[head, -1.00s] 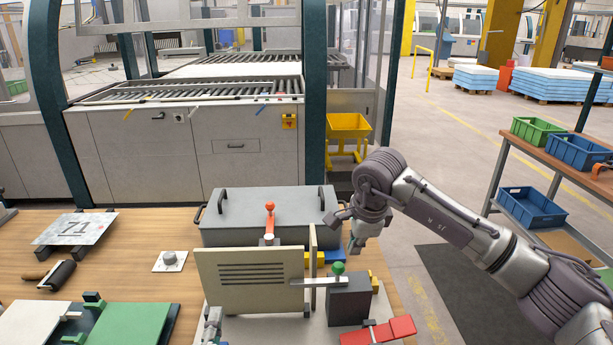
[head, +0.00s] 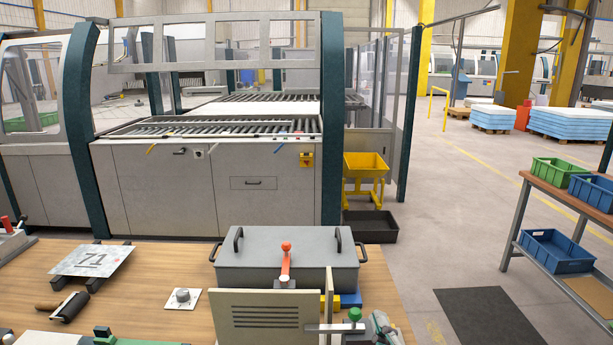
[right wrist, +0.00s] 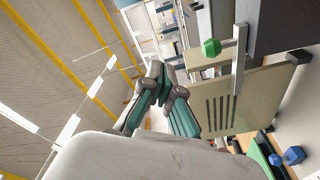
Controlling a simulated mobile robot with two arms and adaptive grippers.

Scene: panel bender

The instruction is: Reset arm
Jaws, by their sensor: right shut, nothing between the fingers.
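My right gripper (head: 384,328) shows at the bottom edge of the head view, just right of the green-knobbed toggle clamp (head: 354,315). In the right wrist view its fingers (right wrist: 162,84) are shut and empty. There the green knob (right wrist: 211,47) and the slotted beige panel (right wrist: 235,98) are close by to the right, apart from the fingers as far as I can tell. The beige panel (head: 265,316) stands upright at the bench's front in the head view, partly cut off. My left gripper is not in view.
A grey lidded box (head: 285,262) with an orange-knobbed lever (head: 286,262) in front stands on the wooden bench (head: 170,260). Floor on the right is open beside a shelf with bins (head: 550,250).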

